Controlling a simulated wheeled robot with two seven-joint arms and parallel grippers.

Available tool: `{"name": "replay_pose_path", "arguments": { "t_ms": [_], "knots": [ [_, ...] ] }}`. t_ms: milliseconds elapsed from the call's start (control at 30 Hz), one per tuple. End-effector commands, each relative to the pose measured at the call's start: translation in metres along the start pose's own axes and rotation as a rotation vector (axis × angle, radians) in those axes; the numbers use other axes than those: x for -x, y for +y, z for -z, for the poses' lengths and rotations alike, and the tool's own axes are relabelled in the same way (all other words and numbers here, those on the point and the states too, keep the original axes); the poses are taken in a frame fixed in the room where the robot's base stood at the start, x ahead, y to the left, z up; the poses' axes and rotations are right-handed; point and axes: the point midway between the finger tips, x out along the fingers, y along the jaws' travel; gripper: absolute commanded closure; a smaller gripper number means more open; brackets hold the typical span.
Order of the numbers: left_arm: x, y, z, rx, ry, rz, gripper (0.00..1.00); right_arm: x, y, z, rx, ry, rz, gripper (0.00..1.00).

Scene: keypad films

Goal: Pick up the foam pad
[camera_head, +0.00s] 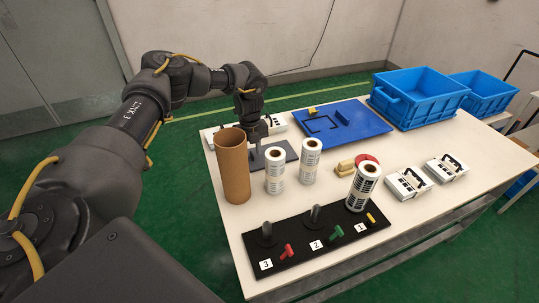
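A flat dark grey pad (289,152), which looks like the foam pad, lies on the white table behind the white rolls. A roll and my gripper hide parts of it. My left gripper (257,147) points down at the pad's left part, low over it or touching it. Its fingers are small and dark against the pad, so I cannot see whether they are open or shut, or whether they hold anything. My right gripper is not in view.
A brown tube (232,168) and white rolls (274,173) (310,160) stand close in front of the pad. A black board (290,262) with pegs holds another roll (362,187). A blue mat (372,124) and blue crates (417,97) are behind. White boxes (406,187) sit right.

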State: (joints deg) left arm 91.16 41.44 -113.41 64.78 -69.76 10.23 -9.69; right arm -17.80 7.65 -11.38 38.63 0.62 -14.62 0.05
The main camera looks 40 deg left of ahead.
Motion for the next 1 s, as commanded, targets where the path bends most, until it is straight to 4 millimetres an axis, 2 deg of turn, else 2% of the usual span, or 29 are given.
{"name": "replay_pose_path", "arguments": {
  "t_ms": [133,367,400,633,1000],
  "knots": [
    [-0.014,0.0,0.001,-0.001,0.0,-0.001,0.69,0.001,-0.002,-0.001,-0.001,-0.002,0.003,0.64],
    [-0.017,-0.001,0.001,-0.001,0.0,0.001,0.69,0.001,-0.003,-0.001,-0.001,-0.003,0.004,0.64],
    [-0.017,-0.001,0.001,-0.001,0.0,0.001,0.7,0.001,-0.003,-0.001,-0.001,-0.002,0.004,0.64],
    [-0.017,0.0,0.001,-0.001,0.0,0.001,1.0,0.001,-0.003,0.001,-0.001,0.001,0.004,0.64],
    [-0.015,-0.001,0.001,-0.001,0.0,0.002,1.0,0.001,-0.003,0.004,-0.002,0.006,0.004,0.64]
  ]
}}
